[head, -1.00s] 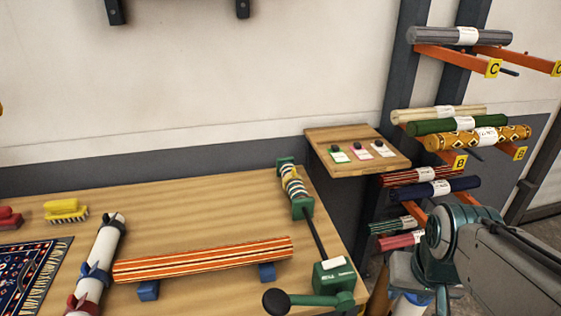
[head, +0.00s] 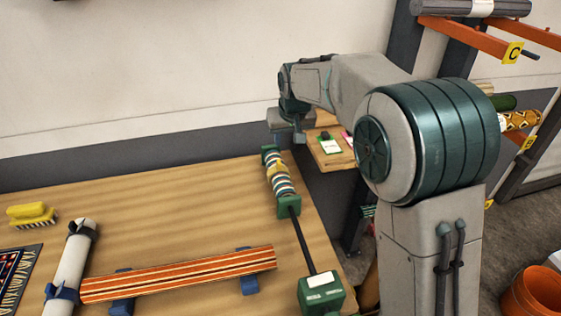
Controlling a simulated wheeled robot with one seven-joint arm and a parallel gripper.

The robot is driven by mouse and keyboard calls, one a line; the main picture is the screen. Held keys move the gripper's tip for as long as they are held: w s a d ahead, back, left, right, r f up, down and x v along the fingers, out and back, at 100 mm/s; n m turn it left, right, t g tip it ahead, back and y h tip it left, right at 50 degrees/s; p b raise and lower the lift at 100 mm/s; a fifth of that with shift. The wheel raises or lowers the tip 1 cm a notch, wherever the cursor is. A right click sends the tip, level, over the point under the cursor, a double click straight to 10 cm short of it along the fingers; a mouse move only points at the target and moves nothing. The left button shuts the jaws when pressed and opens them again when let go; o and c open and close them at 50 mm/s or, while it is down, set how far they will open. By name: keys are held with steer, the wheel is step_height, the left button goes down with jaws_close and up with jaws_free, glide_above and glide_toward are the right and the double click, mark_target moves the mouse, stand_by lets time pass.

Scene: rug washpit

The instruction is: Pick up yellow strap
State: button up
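A yellow band (head: 277,170), which looks like the yellow strap, sits among white and teal bands on a spool (head: 283,186) between two green end blocks on the wooden table. It is small in the picture, and its ends cannot be made out. My gripper (head: 298,137) hangs from the end of my arm just above and behind the far green block (head: 270,155), in the picture slightly right of the yellow band. It appears apart from the band. Its fingers are too small and dark to tell whether they are open or shut.
A dark rod runs from the spool to a green box (head: 320,292). A white strapped roll (head: 72,262) and yellow brush (head: 32,214) lie left. A small shelf (head: 330,157) and rack (head: 465,37) stand right.

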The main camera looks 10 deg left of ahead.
steer(key=p, duration=0.1)
glide_above(279, 162)
steer(key=s+d, duration=0.1)
steer(key=s, duration=0.1)
step_height(279, 162, down, 7)
steer(key=shift+p+x, duration=1.05)
steer(key=shift+x, duration=2)
jaws_close()
